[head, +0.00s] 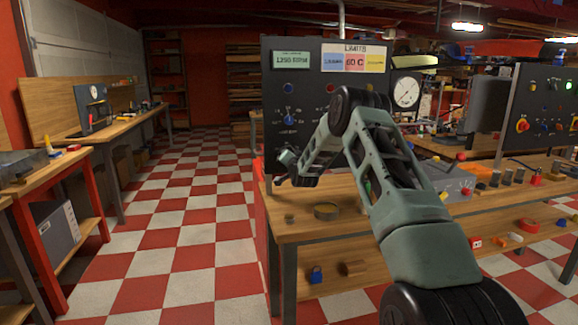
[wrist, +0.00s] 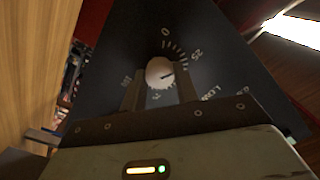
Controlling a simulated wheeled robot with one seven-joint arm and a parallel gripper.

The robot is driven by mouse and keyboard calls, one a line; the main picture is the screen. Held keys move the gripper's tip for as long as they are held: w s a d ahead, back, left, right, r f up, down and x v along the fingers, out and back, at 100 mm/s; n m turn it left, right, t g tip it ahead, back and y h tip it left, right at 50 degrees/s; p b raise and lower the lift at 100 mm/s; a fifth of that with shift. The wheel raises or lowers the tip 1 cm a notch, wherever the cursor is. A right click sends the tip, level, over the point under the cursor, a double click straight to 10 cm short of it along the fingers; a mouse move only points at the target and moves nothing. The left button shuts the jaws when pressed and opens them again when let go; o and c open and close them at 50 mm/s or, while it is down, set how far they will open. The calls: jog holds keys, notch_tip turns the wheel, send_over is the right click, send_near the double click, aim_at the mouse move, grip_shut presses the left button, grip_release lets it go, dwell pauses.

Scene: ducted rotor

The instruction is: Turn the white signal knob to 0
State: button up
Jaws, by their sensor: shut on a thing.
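In the wrist view the white signal knob (wrist: 159,70) sits on a dark panel face, with a dial of white ticks around it. The dial's 0 is above the knob and 25 is to its upper right. A small dark mark on the knob points to the right and slightly down, away from the 0. My gripper (wrist: 160,80) is shut on the knob, one finger on each side. In the head view my gripper (head: 287,166) is at the lower left of the dark panel (head: 310,102), and the knob is hidden there.
The panel stands on a wooden bench (head: 300,228) with a tape roll (head: 326,211) near its front. A blue knob (head: 289,119) is higher on the panel. A round gauge (head: 406,91) is at its right. The checkered floor (head: 180,230) to the left is clear.

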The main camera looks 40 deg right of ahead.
jog(key=n+b, duration=0.9)
jog(key=n, duration=0.2)
jog(key=shift+f+n, duration=0.15)
jog(key=shift+n, duration=0.15)
dwell(0.4)
jog(key=o, duration=1)
jog(key=shift+c, duration=0.2)
jog(key=b+v, duration=0.1)
jog(key=v, duration=1.6)
jog(key=shift+s, duration=0.25)
